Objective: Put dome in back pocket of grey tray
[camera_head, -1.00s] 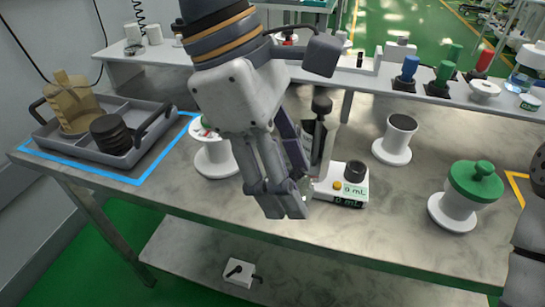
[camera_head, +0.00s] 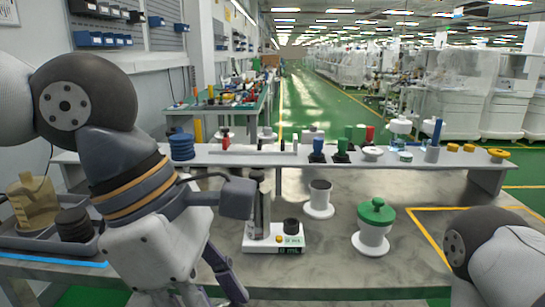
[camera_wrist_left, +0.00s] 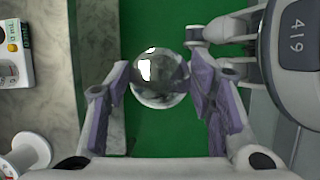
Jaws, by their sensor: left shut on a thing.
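The dome (camera_wrist_left: 160,78) is clear, glossy and round in the left wrist view. My left gripper (camera_wrist_left: 163,88) is shut on it, with a purple-grey finger on each side. Green floor shows behind it, beside the table's edge. In the head view my left gripper (camera_head: 215,290) is at the bottom, partly cut off, and the dome is out of sight. The grey tray (camera_head: 30,246) lies at the far left of the table, partly hidden by my left arm; its back pocket cannot be made out clearly. Grey jointed parts in the wrist view may be my right gripper (camera_wrist_left: 200,38); its state is unclear.
The tray bears a tan container (camera_head: 33,203) and a dark disc stack (camera_head: 74,224). Right of my left arm stand a white scale (camera_head: 273,240), a white cup-topped stand (camera_head: 319,200) and a green-lidded pot (camera_head: 375,228). A raised shelf (camera_head: 400,158) runs behind.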

